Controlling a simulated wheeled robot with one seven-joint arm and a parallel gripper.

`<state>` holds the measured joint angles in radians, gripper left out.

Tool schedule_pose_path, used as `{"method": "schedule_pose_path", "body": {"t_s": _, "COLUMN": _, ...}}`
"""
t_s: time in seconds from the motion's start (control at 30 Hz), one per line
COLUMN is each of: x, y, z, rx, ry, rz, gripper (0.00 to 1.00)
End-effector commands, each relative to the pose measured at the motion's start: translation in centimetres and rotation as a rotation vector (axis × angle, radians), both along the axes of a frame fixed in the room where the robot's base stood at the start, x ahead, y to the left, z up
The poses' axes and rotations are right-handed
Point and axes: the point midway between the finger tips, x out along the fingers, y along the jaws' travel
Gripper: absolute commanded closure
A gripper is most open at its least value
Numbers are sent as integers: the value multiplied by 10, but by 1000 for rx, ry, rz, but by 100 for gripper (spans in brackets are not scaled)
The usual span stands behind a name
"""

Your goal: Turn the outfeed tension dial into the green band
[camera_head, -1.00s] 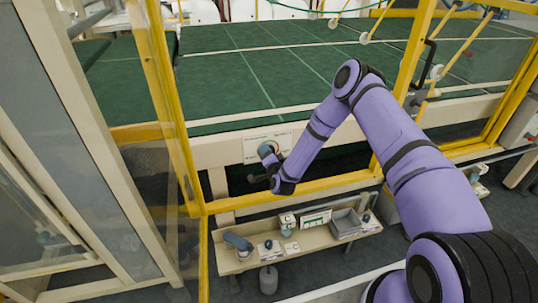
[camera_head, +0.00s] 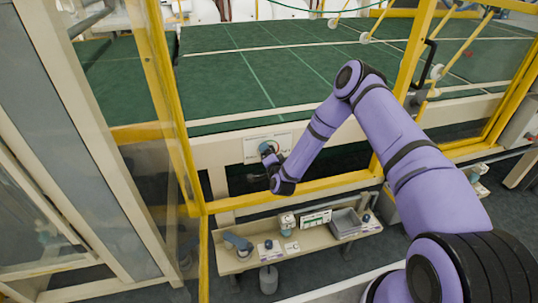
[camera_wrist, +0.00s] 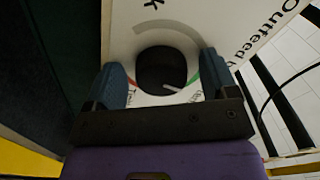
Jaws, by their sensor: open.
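The outfeed tension dial is a round black knob (camera_wrist: 160,66) with a white pointer line, on a white plate (camera_wrist: 255,15) lettered "Outfeed". In the wrist view the pointer aims to the lower right. Part of the green band (camera_wrist: 193,70) shows beside the right finger, and red marking shows low by the fingers. A grey arc curves above the knob. My gripper (camera_wrist: 163,77) is open, with one blue finger on each side of the knob. I cannot tell whether they touch it. In the head view my gripper (camera_head: 270,155) is at the plate (camera_head: 252,148), hiding the dial.
The plate is on a cream beam (camera_head: 215,150) below the green conveyor bed (camera_head: 250,75). Yellow guard posts (camera_head: 165,100) and a yellow rail (camera_head: 330,184) frame the opening around my arm. A shelf (camera_head: 300,244) with small items stands below.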

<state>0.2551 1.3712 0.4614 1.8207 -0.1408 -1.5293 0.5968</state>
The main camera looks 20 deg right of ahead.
Motion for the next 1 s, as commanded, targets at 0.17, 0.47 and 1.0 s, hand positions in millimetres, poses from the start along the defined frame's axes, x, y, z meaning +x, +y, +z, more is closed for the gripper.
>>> {"method": "schedule_pose_path", "body": {"t_s": 0.17, "x": -12, "y": 0, "z": 0, "rx": 0, "ry": 1, "rz": 0, "gripper": 20}}
{"method": "schedule_pose_path", "body": {"t_s": 0.47, "x": -67, "y": 0, "z": -1, "rx": 0, "ry": 3, "rz": 2, "gripper": 20}}
{"method": "schedule_pose_path", "body": {"t_s": 1.0, "x": -108, "y": 0, "z": 0, "rx": 0, "ry": 0, "rz": 0, "gripper": 20}}
